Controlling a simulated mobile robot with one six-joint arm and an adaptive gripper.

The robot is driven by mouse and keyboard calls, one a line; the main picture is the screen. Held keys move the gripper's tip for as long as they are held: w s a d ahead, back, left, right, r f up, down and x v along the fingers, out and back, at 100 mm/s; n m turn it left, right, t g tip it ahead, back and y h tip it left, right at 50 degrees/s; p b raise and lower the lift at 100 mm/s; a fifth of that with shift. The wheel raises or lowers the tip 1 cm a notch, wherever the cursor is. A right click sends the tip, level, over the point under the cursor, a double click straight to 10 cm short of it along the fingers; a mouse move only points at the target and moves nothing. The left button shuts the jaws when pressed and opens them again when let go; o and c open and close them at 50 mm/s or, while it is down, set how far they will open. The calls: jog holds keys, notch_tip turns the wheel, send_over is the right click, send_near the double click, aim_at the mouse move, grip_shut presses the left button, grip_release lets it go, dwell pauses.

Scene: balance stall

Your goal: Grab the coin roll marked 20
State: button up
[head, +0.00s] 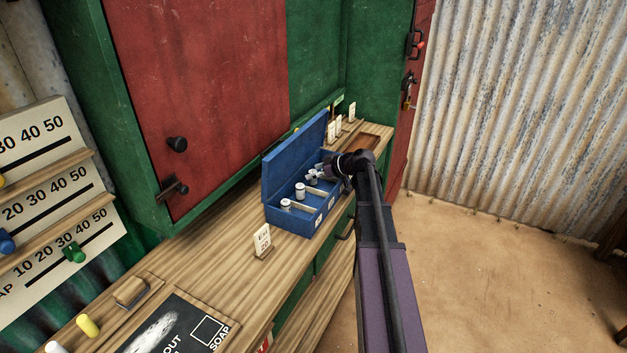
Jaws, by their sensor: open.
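An open blue box (268,180) stands on the wooden counter with its lid raised. My gripper (317,172) is open above the far part of the box, close to the farther roll. I cannot tell whether it touches that roll.
A small price card (262,240) stands on the counter left of the box. More cards (337,127) and a brown tray (373,137) are behind it. A black sign (180,325) and a yellow peg (88,325) lie nearer. The red and green cabinet wall rises behind the counter.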

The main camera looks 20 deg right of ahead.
dwell(0.3)
grip_shut()
jog(key=shift+r, duration=0.15)
dwell(0.3)
notch_tip(320, 180, up, 28)
jog(key=p, duration=2.8)
